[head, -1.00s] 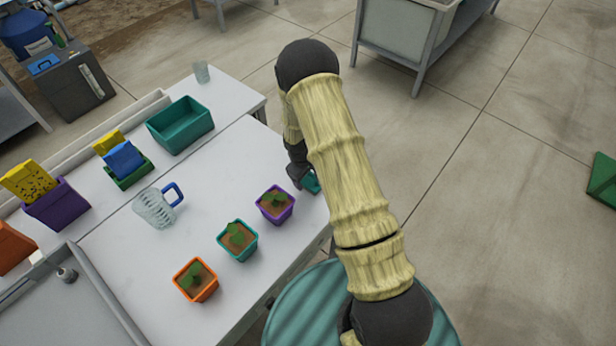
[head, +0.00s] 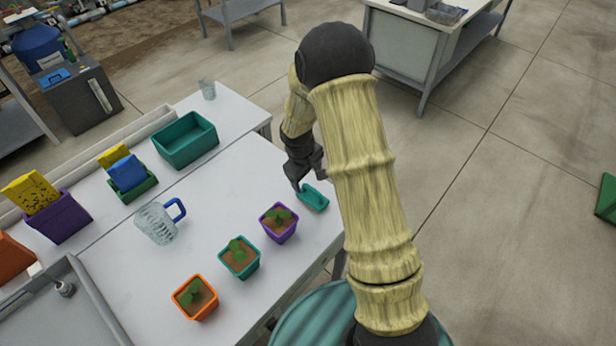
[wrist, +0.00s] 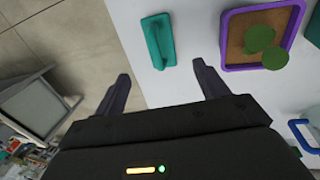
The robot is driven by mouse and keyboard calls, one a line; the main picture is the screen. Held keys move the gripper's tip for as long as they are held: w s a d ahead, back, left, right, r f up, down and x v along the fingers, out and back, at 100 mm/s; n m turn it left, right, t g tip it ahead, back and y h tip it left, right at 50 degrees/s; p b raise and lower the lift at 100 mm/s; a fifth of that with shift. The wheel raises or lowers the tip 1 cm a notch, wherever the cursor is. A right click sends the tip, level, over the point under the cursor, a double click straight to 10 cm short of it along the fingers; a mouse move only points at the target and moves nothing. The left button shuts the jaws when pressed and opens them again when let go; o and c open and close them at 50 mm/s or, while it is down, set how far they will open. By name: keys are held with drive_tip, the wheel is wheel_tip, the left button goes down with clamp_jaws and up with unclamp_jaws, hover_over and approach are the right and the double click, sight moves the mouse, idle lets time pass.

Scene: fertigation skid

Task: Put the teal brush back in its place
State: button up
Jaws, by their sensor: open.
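The teal brush (head: 313,197) lies on the white table near its right edge, next to a purple pot. It also shows in the wrist view (wrist: 158,42), ahead of the fingertips. My gripper (head: 306,177) is just behind the brush in the head view, apart from it. In the wrist view my gripper (wrist: 160,74) has its two fingers wide apart with nothing between them. An empty-looking teal bin (head: 186,140) stands at the back of the bench.
Potted seedlings in purple (head: 279,222), teal (head: 239,258) and orange (head: 195,299) stand in front. A clear jug (head: 156,224) with a blue handle, a green bin (head: 134,187) and a purple bin (head: 58,218) stand left. The table between teal bin and brush is clear.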

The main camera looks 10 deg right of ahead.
drive_tip(key=shift+r, duration=0.1)
drive_tip(key=s+d+r+m+t+y, duration=0.1)
drive_tip(key=s+r+m, duration=0.6)
drive_tip(key=s+r, duration=0.8)
drive_tip(key=s+d, duration=0.1)
drive_tip(key=s, duration=0.3)
drive_tip(key=shift+s+r+y, duration=0.2)
drive_tip(key=shift+r+y, duration=0.15)
drive_tip(key=shift+y, duration=0.05)
drive_tip(key=shift+d, duration=0.1)
drive_tip(key=shift+c, duration=0.2)
